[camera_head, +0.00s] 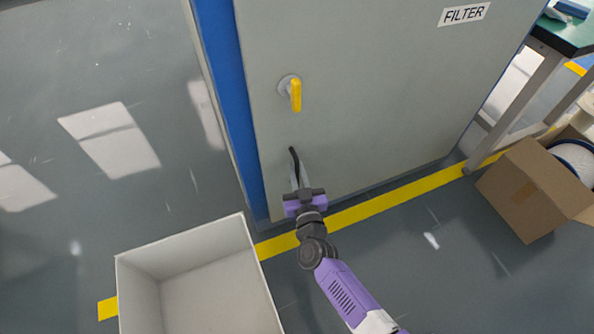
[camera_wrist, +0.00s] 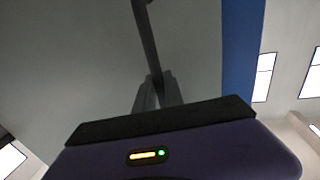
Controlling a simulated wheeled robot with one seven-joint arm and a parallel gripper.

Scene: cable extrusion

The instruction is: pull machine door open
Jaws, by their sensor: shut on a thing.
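The machine door (camera_head: 380,90) is a large grey panel with a "FILTER" label (camera_head: 463,14) at its upper right. It looks shut, flush with the blue frame (camera_head: 232,100) on its left. A dark bar handle (camera_head: 293,156) sits low on the door's left side. My gripper (camera_head: 298,184) is at the handle's lower part, its fingers closed around it. In the wrist view the handle (camera_wrist: 144,35) runs down between the fingertips (camera_wrist: 157,90), with the grey door behind. The exact contact is small and dark.
A yellow lever (camera_head: 295,95) sticks out above the handle. A white open bin (camera_head: 150,300) stands on the floor at lower left, near the door's front. A cardboard box (camera_head: 530,190) and a table (camera_head: 570,35) are at the right. A yellow floor line (camera_head: 370,208) runs along the machine.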

